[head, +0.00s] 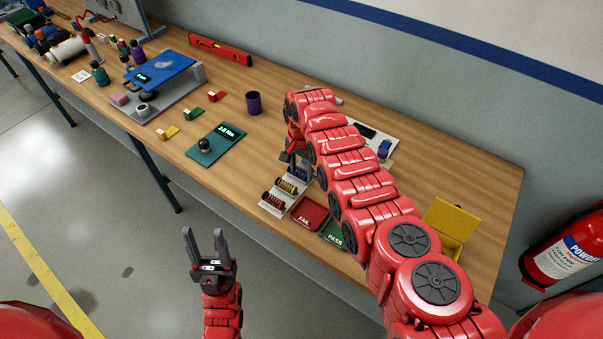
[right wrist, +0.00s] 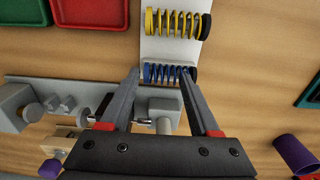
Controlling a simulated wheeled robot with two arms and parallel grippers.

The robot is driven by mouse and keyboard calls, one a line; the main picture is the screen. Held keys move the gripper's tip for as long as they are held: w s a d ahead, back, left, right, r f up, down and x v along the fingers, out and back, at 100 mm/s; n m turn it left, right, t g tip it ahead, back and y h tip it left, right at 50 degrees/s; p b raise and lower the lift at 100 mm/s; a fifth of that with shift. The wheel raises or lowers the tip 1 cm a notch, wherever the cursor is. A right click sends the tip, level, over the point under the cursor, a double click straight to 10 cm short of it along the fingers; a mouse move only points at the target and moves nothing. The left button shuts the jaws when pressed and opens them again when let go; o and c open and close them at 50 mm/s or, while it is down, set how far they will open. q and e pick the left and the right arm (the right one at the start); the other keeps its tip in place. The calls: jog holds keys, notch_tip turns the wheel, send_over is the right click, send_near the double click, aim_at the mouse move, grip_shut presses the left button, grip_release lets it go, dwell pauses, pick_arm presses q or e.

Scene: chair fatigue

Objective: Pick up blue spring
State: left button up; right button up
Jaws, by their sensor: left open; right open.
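The blue spring (right wrist: 168,73) lies on a white rack (right wrist: 155,46) in the right wrist view, below the yellow spring (right wrist: 178,23). In the head view the blue spring (head: 298,172) is partly hidden by my right arm. My right gripper (right wrist: 162,78) is open, with its fingers on either side of the blue spring in that view. I cannot tell whether they touch it. A red spring (head: 274,198) sits at the near end of the rack. My left gripper (head: 205,238) is open and empty over the floor, in front of the table.
A red FAIL tray (head: 308,213) and a green PASS tray (head: 333,232) lie beside the rack. A teal scale (head: 214,146) and a purple cup (head: 254,103) stand further left. A yellow box (head: 451,226) is at the right. A grey device (right wrist: 50,95) shows near my right gripper.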

grip_shut()
jog(key=shift+r, duration=0.15)
dwell(0.4)
